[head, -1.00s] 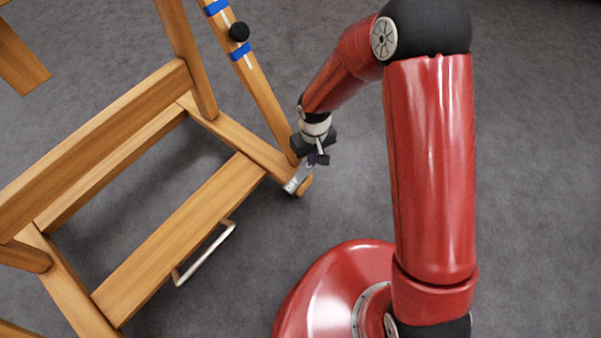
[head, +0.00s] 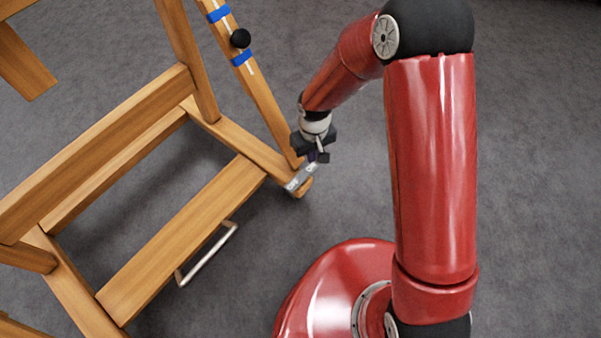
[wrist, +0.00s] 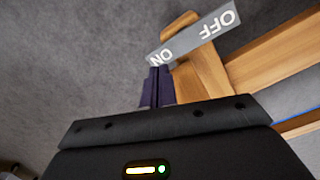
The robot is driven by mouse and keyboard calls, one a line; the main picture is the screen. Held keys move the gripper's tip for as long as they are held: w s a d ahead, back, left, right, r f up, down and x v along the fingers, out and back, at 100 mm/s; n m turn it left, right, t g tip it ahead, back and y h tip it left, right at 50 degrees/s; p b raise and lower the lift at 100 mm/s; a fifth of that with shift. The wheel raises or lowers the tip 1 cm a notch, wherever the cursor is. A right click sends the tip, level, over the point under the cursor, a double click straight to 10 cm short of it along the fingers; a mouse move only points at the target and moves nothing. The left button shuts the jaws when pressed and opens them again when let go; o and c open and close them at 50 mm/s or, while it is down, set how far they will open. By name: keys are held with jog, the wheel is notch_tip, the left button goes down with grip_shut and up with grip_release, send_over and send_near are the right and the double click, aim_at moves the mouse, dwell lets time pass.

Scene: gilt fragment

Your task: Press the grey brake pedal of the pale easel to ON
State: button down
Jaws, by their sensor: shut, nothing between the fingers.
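The grey brake pedal (head: 301,178) is a small flat bar at the near right foot of the wooden easel (head: 180,238). In the wrist view the pedal (wrist: 190,40) reads OFF on its right end and ON on its left end. My gripper (head: 318,157) is shut and empty, right at the pedal's far end in the head view. In the wrist view its dark fingertips (wrist: 160,70) meet the ON end and appear to touch it. The exact contact and the pedal's tilt are hard to tell.
A pale metal bar handle (head: 208,257) sticks out from the easel's near crosspiece. Carpet (head: 530,180) is clear to the right.

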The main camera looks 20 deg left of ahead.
jog(key=shift+r+p, duration=1.2)
jog(key=shift+r, duration=0.8)
jog(key=d+r+m+t+p, duration=0.1)
jog(key=d+r+m+p, duration=0.1)
jog(key=d+r, duration=0.75)
jog(key=d+r+m+t+p, duration=0.2)
jog(key=d+r, duration=0.2)
jog(key=r, duration=1)
jog(key=s+d+r+m+t+p, duration=0.2)
jog(key=s+d+r+m+p, duration=0.2)
jog(key=s+d+r, duration=0.8)
notch_tip(320, 180, up, 4)
jog(key=s, duration=0.2)
jog(key=shift+s+d+m+t+p, duration=0.25)
jog(key=shift+s+m+t+p, duration=0.05)
jog(key=shift+s+p, duration=0.1)
jog(key=shift+r, duration=0.1)
